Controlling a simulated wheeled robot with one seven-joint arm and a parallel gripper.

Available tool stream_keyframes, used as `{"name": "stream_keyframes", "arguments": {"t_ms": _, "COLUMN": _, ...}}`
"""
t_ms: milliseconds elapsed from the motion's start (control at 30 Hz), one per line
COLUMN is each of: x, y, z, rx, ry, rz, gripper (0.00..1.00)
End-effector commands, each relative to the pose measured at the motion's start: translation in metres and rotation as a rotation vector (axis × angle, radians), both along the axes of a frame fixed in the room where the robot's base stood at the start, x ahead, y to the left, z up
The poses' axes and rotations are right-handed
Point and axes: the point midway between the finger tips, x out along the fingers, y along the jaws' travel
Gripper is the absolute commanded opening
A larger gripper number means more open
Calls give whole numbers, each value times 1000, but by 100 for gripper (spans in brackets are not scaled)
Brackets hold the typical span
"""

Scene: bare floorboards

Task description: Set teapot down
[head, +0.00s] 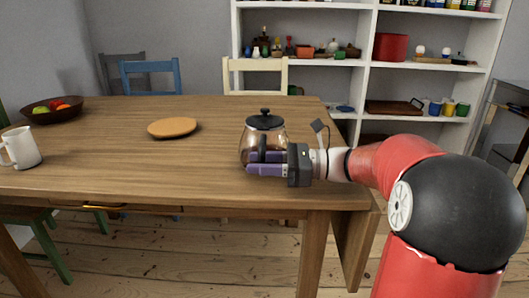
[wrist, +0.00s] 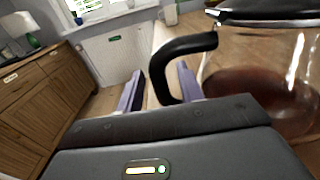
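The teapot (head: 280,133) is a glass pot with a black lid and dark liquid, upright at the right part of the wooden table. I cannot tell whether its base touches the tabletop. In the wrist view its glass body (wrist: 258,92) fills the right side. Its black handle (wrist: 158,66) reaches between the fingers of my gripper (wrist: 158,88). The purple fingers stand apart, with gaps showing beside the handle.
The wooden table (head: 110,170) has free room in its middle. A round wooden board (head: 173,127) lies left of the teapot. A white mug (head: 20,148) and a fruit bowl (head: 52,112) stand at the far left. Chairs and a white shelf (head: 368,70) are behind.

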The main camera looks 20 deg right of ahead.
Motion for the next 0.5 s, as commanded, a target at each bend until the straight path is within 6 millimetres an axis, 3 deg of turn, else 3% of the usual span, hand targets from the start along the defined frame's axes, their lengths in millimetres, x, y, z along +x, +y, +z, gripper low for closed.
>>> {"name": "stream_keyframes", "arguments": {"t_ms": 33, "x": 0, "y": 0, "z": 0, "rx": 0, "ry": 0, "rz": 0, "gripper": 35}}
{"name": "stream_keyframes", "arguments": {"t_ms": 300, "x": 0, "y": 0, "z": 0, "rx": -1, "ry": 0, "rz": 0, "gripper": 0}}
{"name": "stream_keyframes", "arguments": {"t_ms": 500, "x": 0, "y": 0, "z": 0, "rx": -1, "ry": 0, "rz": 0, "gripper": 0}}
